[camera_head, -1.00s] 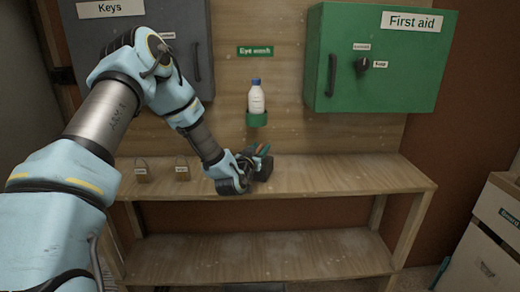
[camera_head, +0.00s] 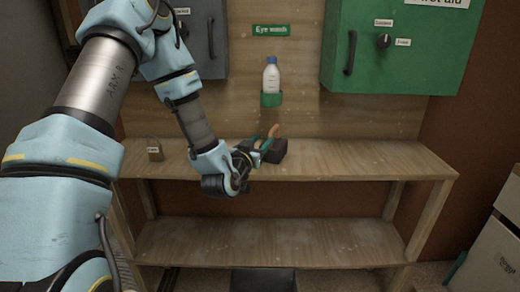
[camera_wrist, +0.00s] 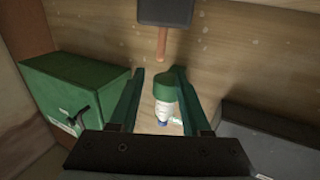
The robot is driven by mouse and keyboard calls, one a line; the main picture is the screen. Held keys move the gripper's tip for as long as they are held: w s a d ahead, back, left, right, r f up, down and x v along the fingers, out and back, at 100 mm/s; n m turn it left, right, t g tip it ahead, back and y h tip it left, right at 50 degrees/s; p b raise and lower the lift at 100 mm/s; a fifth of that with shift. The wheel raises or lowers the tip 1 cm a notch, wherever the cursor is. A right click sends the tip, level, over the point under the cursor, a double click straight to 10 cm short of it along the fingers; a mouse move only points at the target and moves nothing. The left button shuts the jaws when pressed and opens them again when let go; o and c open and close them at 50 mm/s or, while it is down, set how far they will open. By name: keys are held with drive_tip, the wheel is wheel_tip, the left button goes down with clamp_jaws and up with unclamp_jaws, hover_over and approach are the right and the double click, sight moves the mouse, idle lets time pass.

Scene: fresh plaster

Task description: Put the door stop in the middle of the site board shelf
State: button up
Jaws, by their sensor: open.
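No thing that I can clearly tell to be the door stop shows. The wooden shelf (camera_head: 360,160) runs along the board, with a lower level (camera_head: 330,245) below it. A black block with an orange-brown handle (camera_head: 274,149) stands on the upper shelf; it looks like a mallet, and it shows at the top of the wrist view (camera_wrist: 166,12). My gripper (camera_head: 258,144) is at the shelf, close beside the block in the head view. Its green fingers are apart in the wrist view (camera_wrist: 158,76), with nothing held between them.
A white bottle (camera_head: 271,76) sits in a green holder (camera_head: 271,99) on the board. A green cabinet (camera_head: 385,62) hangs right, a grey one (camera_head: 208,40) left. A padlock (camera_head: 155,150) stands at shelf left. The shelf's right half is clear.

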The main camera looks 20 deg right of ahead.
drive_tip(key=w+a+f+n+g+y, duration=0.15)
drive_tip(key=a+y, duration=0.25)
drive_tip(key=a, duration=0.6)
drive_tip(key=a+f+n+g+y, duration=0.1)
drive_tip(key=a+f+g+y, duration=0.2)
drive_tip(key=a, duration=0.6)
drive_tip(key=s+a+r+n+g+y, duration=0.1)
drive_tip(key=s+a+n+g+y, duration=0.1)
drive_tip(key=s+a, duration=0.5)
drive_tip(key=s+a+r+n+g+y, duration=0.2)
drive_tip(key=s+a, duration=0.5)
drive_tip(key=a, duration=0.4)
drive_tip(key=shift+r+n+g+y, duration=0.3)
drive_tip(key=shift+n+g+y, duration=0.55)
drive_tip(key=shift+g+y, duration=0.2)
drive_tip(key=shift+w+d, duration=0.1)
